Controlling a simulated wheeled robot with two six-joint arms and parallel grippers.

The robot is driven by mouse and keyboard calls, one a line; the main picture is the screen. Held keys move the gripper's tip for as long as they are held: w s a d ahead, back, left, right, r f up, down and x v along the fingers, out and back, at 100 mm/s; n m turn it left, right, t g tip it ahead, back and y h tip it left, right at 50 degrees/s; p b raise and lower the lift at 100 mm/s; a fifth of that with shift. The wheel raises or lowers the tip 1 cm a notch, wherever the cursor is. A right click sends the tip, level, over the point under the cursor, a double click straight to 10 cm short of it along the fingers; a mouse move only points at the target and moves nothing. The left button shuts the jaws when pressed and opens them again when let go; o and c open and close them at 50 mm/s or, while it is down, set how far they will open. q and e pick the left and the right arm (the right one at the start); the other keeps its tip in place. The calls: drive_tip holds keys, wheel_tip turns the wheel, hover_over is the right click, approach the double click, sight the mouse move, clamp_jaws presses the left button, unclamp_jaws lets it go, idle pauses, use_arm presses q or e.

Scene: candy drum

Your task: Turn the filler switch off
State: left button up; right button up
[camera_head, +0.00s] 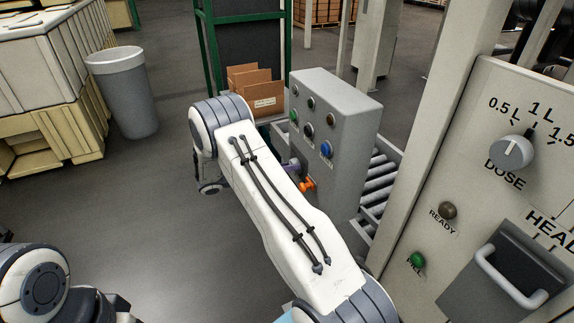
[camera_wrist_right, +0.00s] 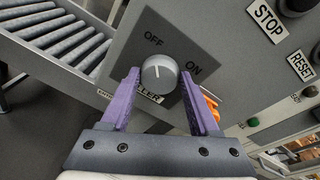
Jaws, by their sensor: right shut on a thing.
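The filler switch is a round grey knob (camera_wrist_right: 159,74) on a dark square plate (camera_wrist_right: 150,25) marked OFF and ON, in the right wrist view. Its white mark points up in the picture, toward OFF. My right gripper (camera_wrist_right: 163,85) has its purple fingers on both sides of the knob and is shut on it. The FILLER label is partly hidden by a finger. My left gripper is out of view.
An orange part (camera_head: 307,184) sticks out of the box near my gripper. A roller conveyor (camera_head: 378,180) runs behind the box, with cardboard boxes (camera_head: 256,95) at its far end. A panel with a DOSE knob (camera_head: 512,152) stands at right.

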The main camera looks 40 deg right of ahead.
drive_tip(key=shift+f+n, duration=0.1)
drive_tip(key=shift+n, duration=0.4)
drive_tip(key=o, duration=1.4)
drive_tip(key=b+v, duration=0.4)
drive_tip(key=v, duration=0.6)
drive_tip(key=shift+w+a, duration=0.15)
drive_tip(key=shift+a, duration=0.15)
